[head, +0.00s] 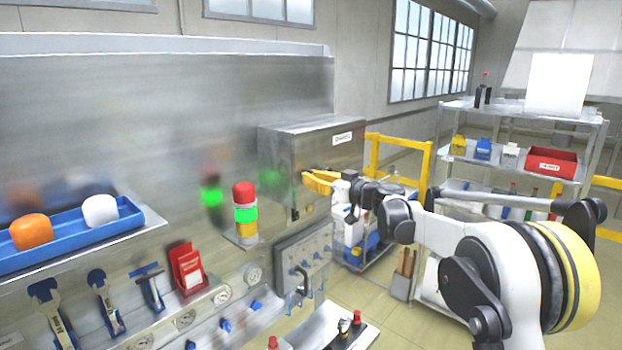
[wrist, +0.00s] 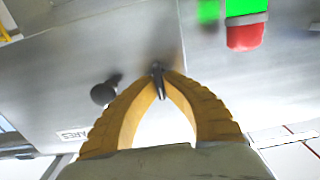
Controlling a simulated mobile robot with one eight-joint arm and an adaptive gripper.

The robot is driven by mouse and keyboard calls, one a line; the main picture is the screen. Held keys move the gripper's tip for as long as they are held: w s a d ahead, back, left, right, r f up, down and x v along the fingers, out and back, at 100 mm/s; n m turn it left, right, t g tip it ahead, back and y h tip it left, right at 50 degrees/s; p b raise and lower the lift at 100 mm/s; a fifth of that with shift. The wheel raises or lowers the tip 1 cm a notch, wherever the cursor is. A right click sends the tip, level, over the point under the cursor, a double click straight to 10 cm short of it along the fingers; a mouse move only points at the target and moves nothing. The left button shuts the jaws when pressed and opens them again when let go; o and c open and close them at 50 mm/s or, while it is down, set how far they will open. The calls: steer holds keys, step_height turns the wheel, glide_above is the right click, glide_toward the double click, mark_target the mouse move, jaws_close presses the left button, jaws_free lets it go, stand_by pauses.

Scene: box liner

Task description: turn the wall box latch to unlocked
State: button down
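The wall box (head: 290,150) is a grey metal box with a white label, mounted on the steel wall in the middle of the head view. Its face fills much of the wrist view (wrist: 60,60). The latch (wrist: 158,80) is a small dark bar between my fingertips in the wrist view; the head view does not show it clearly. My gripper (head: 306,180) has yellow fingers and is at the box's front face. In the wrist view its fingertips (wrist: 160,75) close together around the latch. A dark round knob (wrist: 103,93) is left of the fingers, apart from them.
A signal light (head: 245,212) with red, lit green and yellow sections stands left of the box. A blue tray (head: 75,240) and hanging tools are at left. A shelf cart (head: 520,110) and yellow rails (head: 400,140) stand at right.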

steer(key=m+b, duration=0.2)
steer(key=m, duration=0.2)
steer(key=shift+w+b, duration=0.1)
steer(key=shift+b, duration=0.3)
steer(key=m+b, duration=0.2)
steer(key=m, duration=0.2)
steer(key=shift+m, duration=0.3)
steer(key=m+b, duration=0.1)
steer(key=m, duration=0.3)
steer(key=shift+w+d+m+b, duration=0.1)
steer(key=shift+m+b, duration=0.2)
steer(key=shift+f+m+b, duration=0.1)
steer(key=shift+m+b, duration=0.4)
steer(key=shift+m, duration=1.8)
